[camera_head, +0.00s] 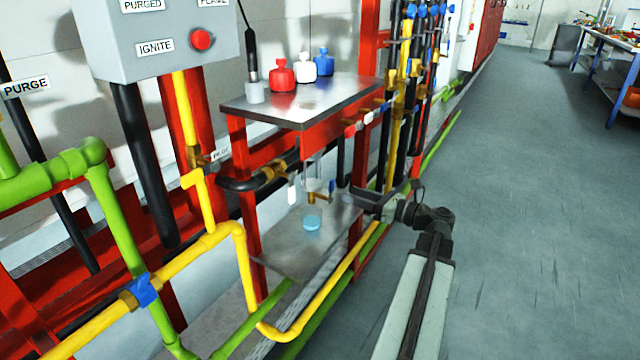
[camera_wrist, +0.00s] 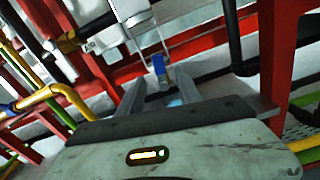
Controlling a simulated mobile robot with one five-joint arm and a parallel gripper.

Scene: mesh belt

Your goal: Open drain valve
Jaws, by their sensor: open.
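A small brass valve (camera_head: 318,197) with a blue handle (camera_head: 331,186) hangs under the metal-topped bench, above the lower shelf; I take it for the drain valve. A light blue round dish (camera_head: 312,223) sits on the shelf below it. My gripper (camera_head: 362,194) reaches in from the right at about the valve's height. In the wrist view my gripper (camera_wrist: 160,82) is open, with the blue handle (camera_wrist: 159,66) showing upright just beyond and between the two fingertips. Nothing is held. Whether the fingers touch the handle cannot be told. The dish is partly hidden there.
The bench top (camera_head: 300,100) with red, white and blue bottles is above. The lower shelf (camera_head: 290,250) lies below the valve. Yellow pipes (camera_head: 240,240) and green pipes run in front at left. A red post and vertical pipes stand behind. The floor (camera_head: 530,200) at right is clear.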

